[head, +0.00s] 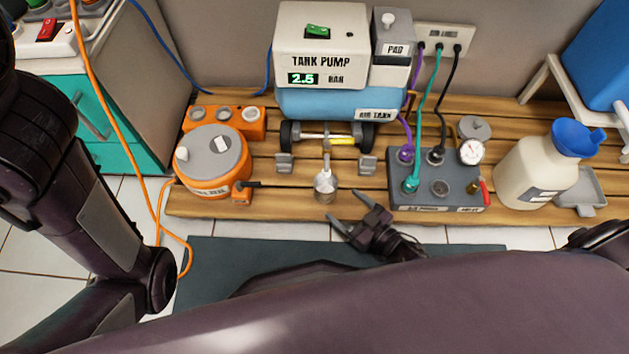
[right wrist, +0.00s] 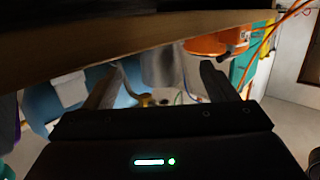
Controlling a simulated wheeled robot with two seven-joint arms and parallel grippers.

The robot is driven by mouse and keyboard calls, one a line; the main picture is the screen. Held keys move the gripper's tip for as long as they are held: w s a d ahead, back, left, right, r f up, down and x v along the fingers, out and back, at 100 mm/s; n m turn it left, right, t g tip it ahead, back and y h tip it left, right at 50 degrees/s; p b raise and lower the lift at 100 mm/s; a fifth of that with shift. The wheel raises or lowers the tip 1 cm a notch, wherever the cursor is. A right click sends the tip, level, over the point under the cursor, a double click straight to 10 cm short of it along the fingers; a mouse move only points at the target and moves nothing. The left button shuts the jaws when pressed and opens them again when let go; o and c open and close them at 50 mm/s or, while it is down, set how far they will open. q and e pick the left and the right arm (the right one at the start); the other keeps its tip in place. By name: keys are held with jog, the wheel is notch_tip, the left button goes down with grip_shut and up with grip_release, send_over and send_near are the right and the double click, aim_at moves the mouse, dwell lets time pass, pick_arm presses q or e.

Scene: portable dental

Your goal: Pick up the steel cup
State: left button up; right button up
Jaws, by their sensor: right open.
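The small steel cup (head: 325,187) stands at the front edge of the wooden bench, below a pale spout under the blue air tank. My right gripper (head: 344,207) is open and empty, just in front and to the right of the cup, its fingers pointing toward it. In the right wrist view a grey shape that looks like the cup (right wrist: 162,68) shows beyond and between the open fingers (right wrist: 158,85); it looks apart from them. My left arm shows at the left of the head view, but its gripper is out of view.
An orange round device (head: 213,160) stands left of the cup on the wooden bench (head: 290,205). A grey hose manifold (head: 460,192) stands right, with a cream jug (head: 535,172) beyond. The tank pump (head: 320,50) is behind. An orange cable (head: 113,115) hangs at left.

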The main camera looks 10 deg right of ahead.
aim_at(333, 195)
jog(key=shift+b+x, duration=0.55)
jog(key=shift+x, duration=0.4)
jog(key=b+x, duration=0.3)
jog(key=x, duration=0.1)
jog(key=shift+w+a, duration=0.25)
jog(key=shift+w, duration=0.05)
jog(key=shift+r, duration=0.1)
jog(key=shift+c, duration=0.3)
jog(key=c, duration=1)
jog(key=shift+r, duration=0.15)
jog(key=shift+c, duration=0.2)
